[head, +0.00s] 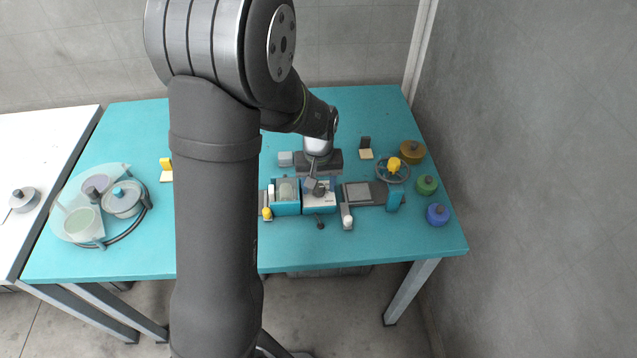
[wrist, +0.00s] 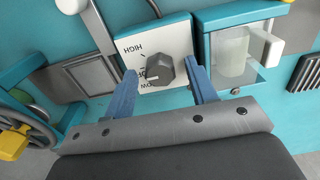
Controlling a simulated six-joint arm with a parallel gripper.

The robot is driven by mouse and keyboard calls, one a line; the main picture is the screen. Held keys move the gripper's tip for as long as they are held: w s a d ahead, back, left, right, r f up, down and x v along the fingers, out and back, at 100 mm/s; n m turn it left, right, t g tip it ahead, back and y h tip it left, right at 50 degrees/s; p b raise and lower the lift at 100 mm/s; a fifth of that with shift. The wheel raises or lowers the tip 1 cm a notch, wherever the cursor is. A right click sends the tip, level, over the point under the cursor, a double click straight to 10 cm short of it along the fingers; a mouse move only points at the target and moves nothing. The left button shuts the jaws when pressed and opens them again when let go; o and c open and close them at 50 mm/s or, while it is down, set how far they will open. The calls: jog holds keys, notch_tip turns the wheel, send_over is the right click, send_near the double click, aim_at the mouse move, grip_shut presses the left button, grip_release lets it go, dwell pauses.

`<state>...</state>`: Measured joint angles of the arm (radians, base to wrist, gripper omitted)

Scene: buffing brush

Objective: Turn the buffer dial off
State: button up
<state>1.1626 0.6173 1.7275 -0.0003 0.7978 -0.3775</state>
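The buffer dial (wrist: 160,70) is a dark grey faceted knob on a white panel (wrist: 140,38) with HIGH and other, partly hidden markings. In the wrist view its pale pointer mark faces the lower-left side, by the lower markings. My gripper (wrist: 161,67) has its two blue fingers spread on either side of the dial, with gaps showing, so it is open. In the head view my gripper (head: 312,184) is over the white-topped teal unit (head: 322,207), and the dial is hard to make out there.
Beside the panel is a clear-windowed box with a pale roller (wrist: 233,52). A grey plate (head: 358,194), a handwheel with yellow knob (head: 393,165) and coloured round pots (head: 427,185) lie right. A round rack (head: 124,199) stands left. The front table strip is mostly clear.

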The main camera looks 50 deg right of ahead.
aim_at(319, 187)
notch_tip(319, 187, up, 17)
jog(key=shift+r, duration=0.2)
dwell(0.6)
jog(key=shift+f, duration=0.1)
dwell(0.4)
notch_tip(319, 187, down, 17)
jog(key=shift+f, duration=0.1)
dwell(0.5)
